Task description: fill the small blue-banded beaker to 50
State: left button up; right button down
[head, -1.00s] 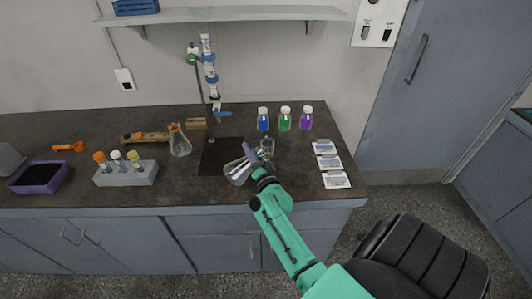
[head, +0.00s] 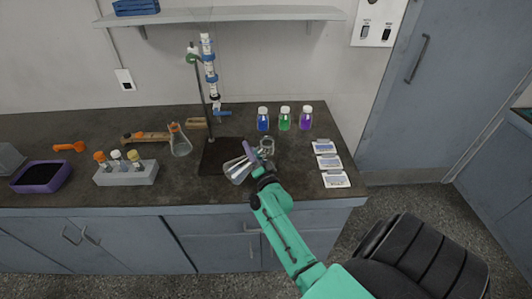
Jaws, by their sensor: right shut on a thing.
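A clear glass vessel (head: 237,171) is tilted at the left of my right gripper (head: 256,158). The gripper is shut on it just over the bench, in front of the stand's dark base (head: 213,158). No blue band can be made out on this vessel at this size. A second small glass vessel (head: 267,144) shows just behind the gripper, partly hidden by it. A tall graduated tube (head: 207,60) with blue bands is clamped upright on the stand, with a blue tap (head: 222,113) low down. My left gripper is not in view.
Blue (head: 263,121), green (head: 285,121) and purple (head: 306,120) bottles stand behind right, with labelled packets (head: 329,162) in front. Bench room is free between rack and base.

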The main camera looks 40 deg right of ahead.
jog(key=shift+s+d+r+m, duration=0.1)
jog(key=shift+s+r+m, duration=0.1)
jog(key=shift+m, duration=0.4)
jog(key=shift+s+d+r+m, duration=0.1)
jog(key=shift+r+m, duration=0.1)
jog(key=shift+m, duration=0.4)
dwell(2.0)
